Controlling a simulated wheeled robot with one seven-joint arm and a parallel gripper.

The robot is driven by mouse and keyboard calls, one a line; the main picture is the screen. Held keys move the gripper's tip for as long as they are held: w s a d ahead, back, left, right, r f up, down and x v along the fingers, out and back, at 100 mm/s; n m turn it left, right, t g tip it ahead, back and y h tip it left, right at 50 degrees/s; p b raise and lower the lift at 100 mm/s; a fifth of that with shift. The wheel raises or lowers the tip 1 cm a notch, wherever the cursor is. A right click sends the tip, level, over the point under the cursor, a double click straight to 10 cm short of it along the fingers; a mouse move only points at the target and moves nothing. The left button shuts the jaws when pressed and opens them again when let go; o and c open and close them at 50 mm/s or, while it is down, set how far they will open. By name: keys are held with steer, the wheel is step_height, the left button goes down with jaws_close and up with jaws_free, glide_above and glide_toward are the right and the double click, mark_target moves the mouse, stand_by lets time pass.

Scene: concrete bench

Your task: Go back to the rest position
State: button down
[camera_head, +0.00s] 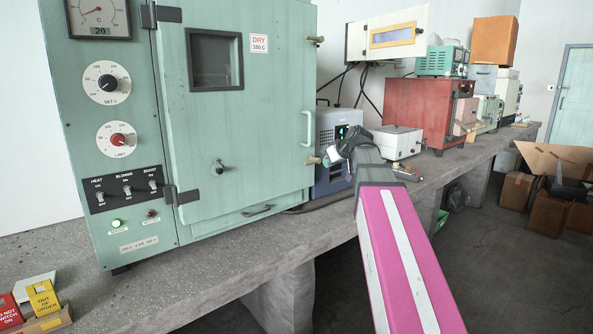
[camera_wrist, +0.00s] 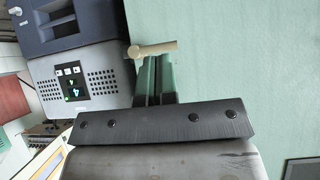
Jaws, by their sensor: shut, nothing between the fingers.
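My arm reaches up from the bottom right in the head view. My gripper (camera_wrist: 154,64) shows in the wrist view as two narrow fingers side by side, shut with nothing between them. They point toward a pale latch peg (camera_wrist: 152,48) on the edge of the green oven; I cannot tell whether they touch it. In the head view my wrist is right of the oven door (camera_head: 268,95), and the fingers are hard to make out. The oven door looks closed.
A blue-grey instrument (camera_head: 328,125) with a lit display stands close behind my wrist. A white box (camera_head: 398,142) and a red cabinet (camera_head: 415,105) stand farther along the concrete bench (camera_head: 225,282). Warning signs (camera_head: 42,298) sit at the front left. Cardboard boxes (camera_head: 550,212) lie on the floor at right.

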steer(key=s+f+m+g+h, duration=0.2)
steer(key=s+f, duration=0.5)
steer(key=f, duration=0.7)
steer(key=s+f+m+g+h, duration=0.2)
steer(key=s+f, duration=0.6)
steer(key=f, duration=0.7)
steer(key=s+d+f+m+g+h, duration=0.1)
steer(key=s+f+g, duration=0.3)
steer(key=s+f, duration=0.4)
step_height(320, 180, down, 7)
steer(key=shift+s+r+m+g+h, duration=0.15)
steer(key=shift+s+m+g+h, duration=0.2)
steer(key=shift+m, duration=0.55)
steer(key=shift+w, duration=0.1)
